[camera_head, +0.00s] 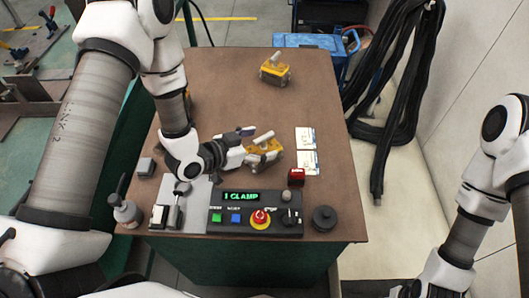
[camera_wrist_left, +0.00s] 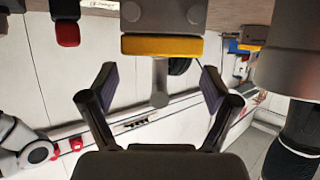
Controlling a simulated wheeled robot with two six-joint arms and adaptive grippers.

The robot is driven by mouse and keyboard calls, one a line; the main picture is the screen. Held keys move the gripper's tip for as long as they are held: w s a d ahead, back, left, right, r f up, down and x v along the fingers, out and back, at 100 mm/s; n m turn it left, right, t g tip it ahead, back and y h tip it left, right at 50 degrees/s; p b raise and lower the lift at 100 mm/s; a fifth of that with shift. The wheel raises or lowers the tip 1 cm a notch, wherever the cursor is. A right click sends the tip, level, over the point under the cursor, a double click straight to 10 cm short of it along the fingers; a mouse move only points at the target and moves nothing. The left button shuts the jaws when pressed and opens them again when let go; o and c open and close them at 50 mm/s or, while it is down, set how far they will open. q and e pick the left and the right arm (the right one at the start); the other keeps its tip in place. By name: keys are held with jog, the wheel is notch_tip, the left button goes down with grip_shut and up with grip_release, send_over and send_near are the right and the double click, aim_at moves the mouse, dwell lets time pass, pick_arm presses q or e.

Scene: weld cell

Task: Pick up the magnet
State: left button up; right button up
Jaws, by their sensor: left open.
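The yellow-and-grey block at my left gripper, which looks like the magnet (camera_head: 275,147), lies on the brown table and is partly covered by the fingers. In the left wrist view the magnet (camera_wrist_left: 162,46) shows a yellow band, a grey body and a stem with a round end. My left gripper (camera_head: 258,146) is open at its left side. In the left wrist view the fingers (camera_wrist_left: 157,88) stand apart on either side of the stem, with gaps showing. A similar yellow block (camera_head: 275,70) lies farther back. My right arm is at the lower right; its fingers are not visible.
A control panel (camera_head: 245,225) reading "1 CLAMP" stands at the table's front. A blue box (camera_head: 310,42) is behind. The table's back left is clear.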

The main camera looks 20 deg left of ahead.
aim_at(271, 143)
pick_arm(q)
jog(key=x, duration=0.4)
jog(key=shift+f+p, duration=0.15)
jog(key=shift+p, duration=0.15)
jog(key=shift+s, duration=0.1)
jog(key=c, duration=1.5)
grip_shut()
